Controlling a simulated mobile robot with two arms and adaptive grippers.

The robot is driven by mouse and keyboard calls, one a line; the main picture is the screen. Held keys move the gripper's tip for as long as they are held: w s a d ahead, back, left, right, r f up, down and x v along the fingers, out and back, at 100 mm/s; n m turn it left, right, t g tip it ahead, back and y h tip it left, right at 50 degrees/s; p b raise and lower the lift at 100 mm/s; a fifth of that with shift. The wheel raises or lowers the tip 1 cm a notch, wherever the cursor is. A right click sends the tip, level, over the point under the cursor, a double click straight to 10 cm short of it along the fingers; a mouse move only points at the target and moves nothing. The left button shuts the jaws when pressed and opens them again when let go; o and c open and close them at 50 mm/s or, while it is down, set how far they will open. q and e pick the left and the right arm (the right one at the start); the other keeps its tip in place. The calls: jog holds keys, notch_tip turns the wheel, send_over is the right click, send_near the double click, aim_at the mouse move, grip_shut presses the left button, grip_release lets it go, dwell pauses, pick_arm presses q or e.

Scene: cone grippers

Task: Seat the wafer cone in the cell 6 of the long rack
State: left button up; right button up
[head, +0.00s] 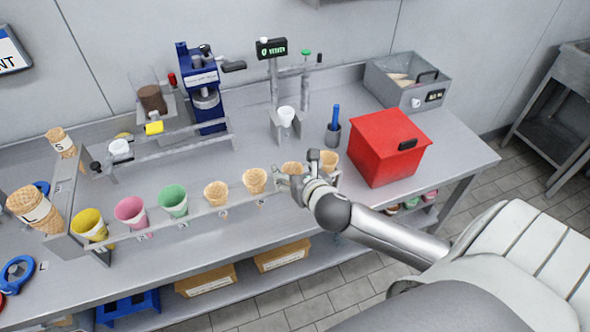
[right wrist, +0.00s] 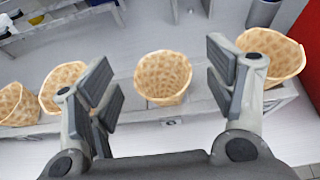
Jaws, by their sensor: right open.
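The long rack (head: 205,213) runs along the front of the counter and holds a row of cones. Yellow, pink and green cones fill its left part, and several wafer cones its right part. My right gripper (head: 298,182) is open at one wafer cone (head: 291,168) near the rack's right end. In the right wrist view, that wafer cone (right wrist: 163,76) stands upright in the rack between the spread fingers, not visibly touched by either. The cell label below it is too small to read. My left gripper is not in view.
Neighbouring wafer cones stand close to the left (right wrist: 62,86) and right (right wrist: 271,58) of my fingers. A red box (head: 388,150) stands right of the rack. A blue press (head: 203,90) and a cup with a blue handle (head: 333,132) stand behind.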

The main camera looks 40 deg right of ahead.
jog(key=shift+s+r, duration=0.1)
jog(key=shift+s, duration=0.05)
jog(key=v, duration=1.1)
jog(key=shift+s, duration=0.3)
jog(key=shift+a, duration=0.1)
dwell(0.3)
